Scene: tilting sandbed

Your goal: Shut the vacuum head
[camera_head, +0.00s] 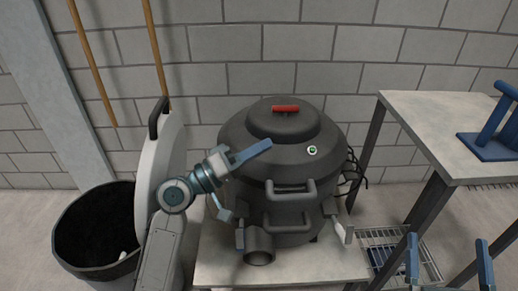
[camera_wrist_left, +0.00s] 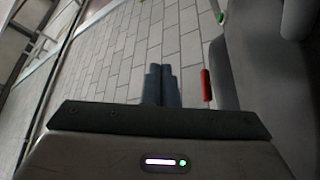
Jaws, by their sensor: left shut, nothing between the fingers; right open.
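The dark grey vacuum head (camera_head: 250,135), a dome with a red handle (camera_head: 285,108) and a round green-marked button (camera_head: 312,150), sits roughly level on the drum (camera_head: 290,220). I cannot tell whether it is fully seated. A pale latch (camera_head: 345,230) stands out at the drum's right side. My left gripper (camera_head: 266,146) is shut and empty, in front of the head's left part; contact is unclear. In the left wrist view its fingers (camera_wrist_left: 161,85) are together, left of the red handle (camera_wrist_left: 206,85) and grey head (camera_wrist_left: 245,80). My right gripper (camera_head: 449,262) is open and empty at bottom right.
The vacuum stands on a low pale table (camera_head: 220,262). A black bin (camera_head: 75,245) with an upright grey lid (camera_head: 150,165) is at left. A taller table (camera_head: 440,120) with a blue stand (camera_head: 490,145) is at right. A wire rack (camera_head: 400,250) lies below it.

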